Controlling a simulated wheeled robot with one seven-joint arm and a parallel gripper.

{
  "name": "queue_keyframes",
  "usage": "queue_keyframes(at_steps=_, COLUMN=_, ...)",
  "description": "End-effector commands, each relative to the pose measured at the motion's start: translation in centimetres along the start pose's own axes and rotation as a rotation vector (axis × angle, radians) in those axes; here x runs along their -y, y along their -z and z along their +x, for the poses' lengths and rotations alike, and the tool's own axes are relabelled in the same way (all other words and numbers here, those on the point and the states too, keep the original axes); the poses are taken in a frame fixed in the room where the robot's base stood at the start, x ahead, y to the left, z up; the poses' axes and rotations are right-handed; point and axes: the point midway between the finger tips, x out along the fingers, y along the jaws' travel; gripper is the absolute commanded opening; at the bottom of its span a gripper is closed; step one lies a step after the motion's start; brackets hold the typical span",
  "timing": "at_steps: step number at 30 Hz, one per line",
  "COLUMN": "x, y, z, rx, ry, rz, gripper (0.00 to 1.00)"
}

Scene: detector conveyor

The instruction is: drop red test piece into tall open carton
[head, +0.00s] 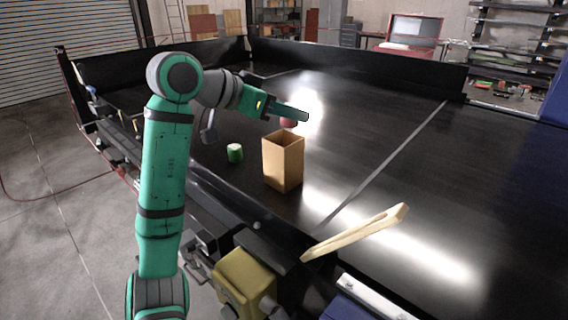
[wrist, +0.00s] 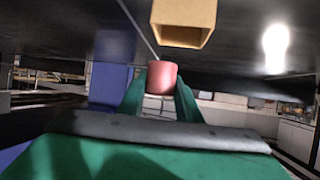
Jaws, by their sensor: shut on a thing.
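The red test piece (wrist: 162,77) is a short red cylinder between the fingertips of my gripper (wrist: 161,90) in the wrist view. In the head view a part of the red test piece (head: 289,123) shows just below my gripper (head: 290,114), held above the belt. My gripper is shut on it. The tall open carton (head: 283,163) is a tan box standing upright on the black belt, its open top facing up. My gripper is above and a little behind it in the head view. The carton (wrist: 184,22) also shows at the top of the wrist view, apart from the piece.
A green cylinder (head: 234,153) stands on the belt left of the carton. A pale wooden bar (head: 356,233) lies at the near edge. Black side walls (head: 360,62) bound the belt. The belt right of the carton (head: 420,170) is clear.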

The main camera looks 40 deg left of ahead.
Motion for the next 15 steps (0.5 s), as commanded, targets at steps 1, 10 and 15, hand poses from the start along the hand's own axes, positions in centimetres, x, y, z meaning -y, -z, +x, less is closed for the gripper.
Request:
queue_keyframes(at_steps=1, x=0.03, y=-0.12, z=0.01, rx=-0.001, ry=0.001, rz=0.000, gripper=0.09)
queue_keyframes(at_steps=10, x=0.06, y=-0.20, z=0.02, rx=-0.001, ry=0.001, rz=0.000, gripper=0.36)
queue_keyframes(at_steps=15, x=0.03, y=-0.18, z=0.05, rx=-0.001, ry=0.001, rz=0.000, gripper=0.53)
